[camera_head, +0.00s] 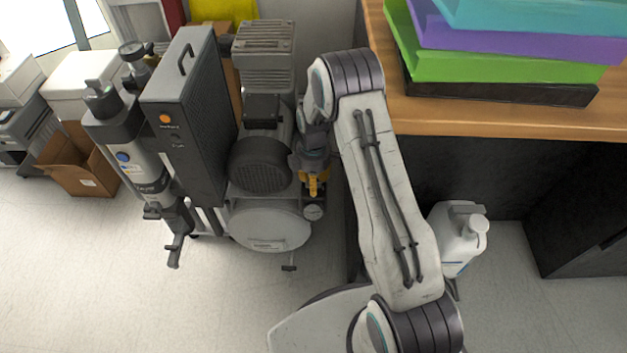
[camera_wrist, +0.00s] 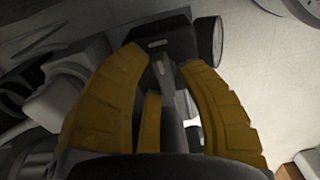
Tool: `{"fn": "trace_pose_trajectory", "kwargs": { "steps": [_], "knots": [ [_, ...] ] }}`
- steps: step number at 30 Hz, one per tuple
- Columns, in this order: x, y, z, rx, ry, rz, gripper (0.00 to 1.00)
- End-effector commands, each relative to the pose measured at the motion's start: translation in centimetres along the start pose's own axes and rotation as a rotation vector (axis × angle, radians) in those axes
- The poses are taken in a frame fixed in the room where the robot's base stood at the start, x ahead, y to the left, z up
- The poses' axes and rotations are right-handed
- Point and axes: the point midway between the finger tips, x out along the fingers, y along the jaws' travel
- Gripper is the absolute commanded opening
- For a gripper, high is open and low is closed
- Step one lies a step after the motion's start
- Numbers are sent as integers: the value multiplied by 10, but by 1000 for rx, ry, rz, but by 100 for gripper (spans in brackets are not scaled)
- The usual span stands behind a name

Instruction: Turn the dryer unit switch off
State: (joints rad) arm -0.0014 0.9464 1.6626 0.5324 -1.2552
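A dark grey upright box (camera_head: 185,115) with a top handle stands at the left of the compressor in the head view; it may be the dryer unit. It has a round orange part (camera_head: 165,119) on its front, perhaps its switch; I cannot read the marking. My gripper (camera_head: 314,186) points down at the compressor's right side, away from that box. In the wrist view, its yellow fingers (camera_wrist: 163,57) are spread, with a dark block (camera_wrist: 168,34) at and beyond the tips. Whether they touch it is unclear.
The compressor's motor (camera_head: 262,165) and round tank (camera_head: 268,230) are left of my gripper, with a gauge (camera_head: 313,212) just below it. A grey filter cylinder (camera_head: 150,170) stands left of the box. A wooden desk (camera_head: 480,118) is at right, a white jug (camera_head: 458,240) below it. Front-left floor is clear.

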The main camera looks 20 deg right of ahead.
Motion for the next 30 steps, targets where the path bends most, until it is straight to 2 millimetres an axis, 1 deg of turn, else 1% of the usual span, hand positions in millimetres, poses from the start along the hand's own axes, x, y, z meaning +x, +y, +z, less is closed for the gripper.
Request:
{"fn": "trace_pose_trajectory", "kwargs": {
  "steps": [1,11,22,26,30],
  "knots": [
    [0,0,0,0,0,0,29],
    [0,0,0,0,0,0,0],
    [0,0,0,25,0,-1,0],
    [0,0,0,81,0,-1,0],
    [0,0,1,179,0,-1,0]
  ]
}}
